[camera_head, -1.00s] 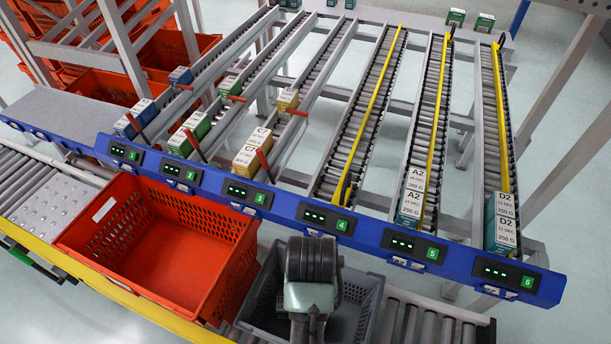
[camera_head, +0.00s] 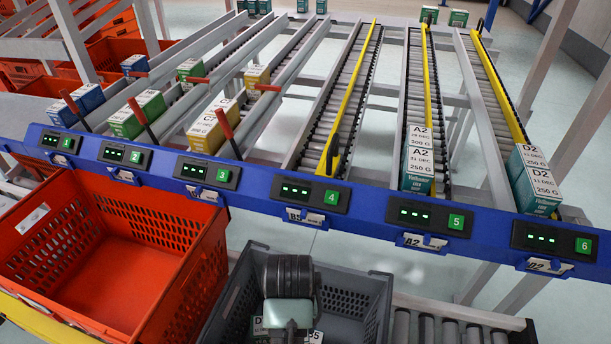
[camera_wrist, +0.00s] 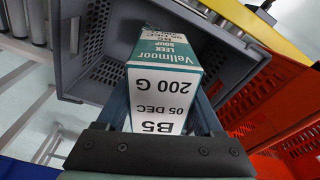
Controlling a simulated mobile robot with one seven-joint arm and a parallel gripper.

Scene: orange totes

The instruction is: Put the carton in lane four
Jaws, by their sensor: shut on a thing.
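The carton (camera_wrist: 163,80) is white and teal, marked B5, 200 G, 05 DEC and leek soup. In the wrist view it sits between the fingers of my gripper (camera_wrist: 160,112), which is shut on it, over the grey tote (camera_wrist: 75,72). In the head view my gripper (camera_head: 288,325) is low over the grey tote (camera_head: 345,283), with part of a B5 label (camera_head: 315,338) showing beside it. Lane four (camera_head: 333,105) is a roller lane with a yellow strip. No cartons show on it. Its green 4 (camera_head: 332,197) and a B5 tag (camera_head: 300,215) are on the blue front rail.
An empty red tote (camera_head: 200,265) stands left. An A2 carton (camera_head: 419,165) fronts lane five; D2 cartons (camera_head: 535,185) front lane six. Lanes one to three hold cartons and red levers.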

